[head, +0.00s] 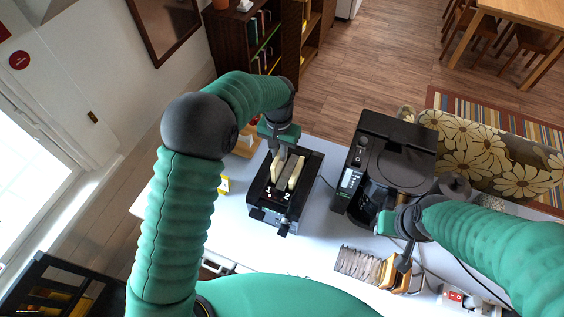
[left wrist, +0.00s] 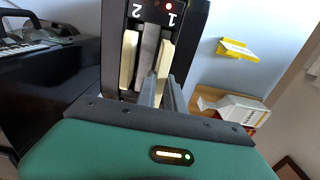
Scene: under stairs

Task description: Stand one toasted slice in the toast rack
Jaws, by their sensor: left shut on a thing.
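The black toaster (head: 270,212) stands on the white table, with slots marked 1 and 2. A pale bread slice (head: 275,170) stands in slot 1 and another pale slice (head: 296,172) in slot 2. My left gripper (head: 279,158) points down at the toaster, shut on the slot 1 slice, which also shows in the left wrist view (left wrist: 165,60). The wire toast rack (head: 356,263) is at the table's front, with brown slices (head: 387,274) at its right end. My right gripper (head: 404,262) is down among these slices; its jaws are partly hidden.
A black coffee maker (head: 390,155) stands right of the toaster. A power strip (head: 456,297) and cables lie at the front right. Some white tabletop is bare between toaster and rack.

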